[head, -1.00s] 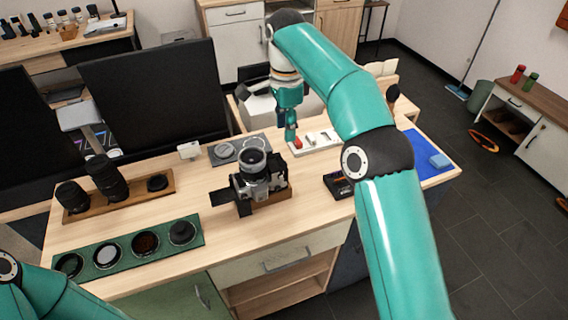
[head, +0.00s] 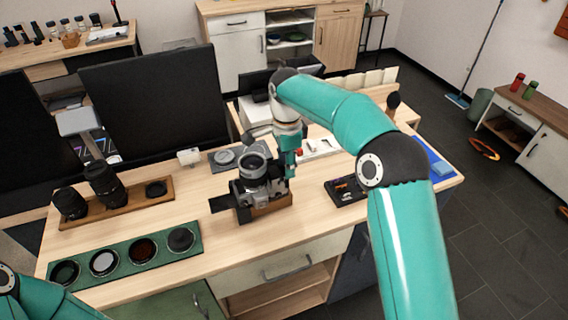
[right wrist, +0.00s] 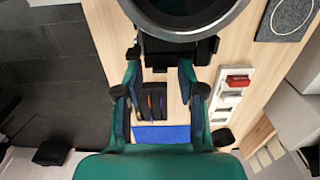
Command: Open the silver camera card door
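The silver camera (head: 262,184) stands on a small wooden block on the table, lens pointing up, with a dark flap or screen sticking out to its left. Its round lens rim fills the top of the right wrist view (right wrist: 185,28). My right gripper (head: 288,172) is low beside the camera's right side. In the right wrist view its two fingers (right wrist: 160,76) are apart with nothing clearly between them, near the camera body's dark edge. I cannot make out the card door or whether the fingers touch the camera. My left gripper is out of view; only part of my left arm shows.
A black tray with small tools (head: 345,191) and a blue mat (head: 440,168) lie to the right. A white tray (head: 322,148) lies behind my gripper. A green lens tray (head: 122,246) and a wooden lens tray (head: 130,204) are left. Bare table lies in front of the camera.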

